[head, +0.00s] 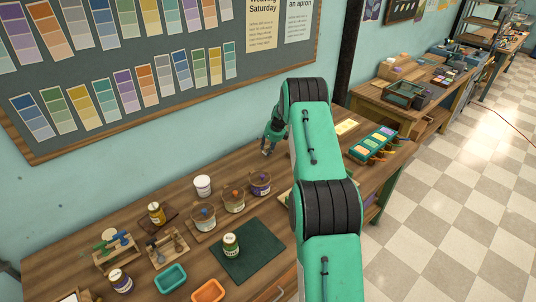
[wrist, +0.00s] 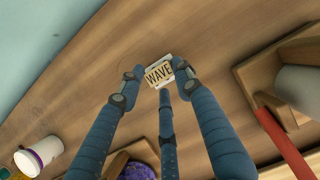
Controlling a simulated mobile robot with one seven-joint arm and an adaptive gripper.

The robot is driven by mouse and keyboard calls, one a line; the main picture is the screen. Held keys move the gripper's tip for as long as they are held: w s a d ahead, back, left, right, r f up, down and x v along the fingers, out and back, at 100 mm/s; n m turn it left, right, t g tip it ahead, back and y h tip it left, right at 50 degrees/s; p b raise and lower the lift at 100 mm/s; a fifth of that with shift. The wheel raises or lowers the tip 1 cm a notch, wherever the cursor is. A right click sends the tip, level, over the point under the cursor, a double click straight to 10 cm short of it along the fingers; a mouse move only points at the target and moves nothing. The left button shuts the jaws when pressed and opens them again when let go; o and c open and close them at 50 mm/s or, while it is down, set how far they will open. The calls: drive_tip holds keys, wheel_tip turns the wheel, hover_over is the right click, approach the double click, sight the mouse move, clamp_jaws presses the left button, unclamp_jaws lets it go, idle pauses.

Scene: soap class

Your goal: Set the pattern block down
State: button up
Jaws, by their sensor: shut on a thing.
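The pattern block (wrist: 158,76) is a small pale block with the word WAVE on its face. In the wrist view it sits between the fingertips of my gripper (wrist: 160,82), with fingers on both sides and one below it. My gripper is shut on it. In the head view my gripper (head: 268,143) is low over the back of the wooden table (head: 150,195), near the wall. The block cannot be made out clearly there. Whether its underside touches the tabletop cannot be told.
A white tub (head: 203,186) and a purple-labelled jar (head: 260,184) stand left of my gripper in the head view. A green mat (head: 262,256) lies in front. In the wrist view, a wooden holder (wrist: 250,75) stands at right. Bare tabletop surrounds the block.

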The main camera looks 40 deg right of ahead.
drive_tip(key=shift+f+b, duration=0.4)
drive_tip(key=shift+f, duration=1.35)
drive_tip(key=shift+f, duration=0.15)
drive_tip(key=o, duration=1.1)
drive_tip(key=p+v, duration=0.2)
drive_tip(key=v, duration=1)
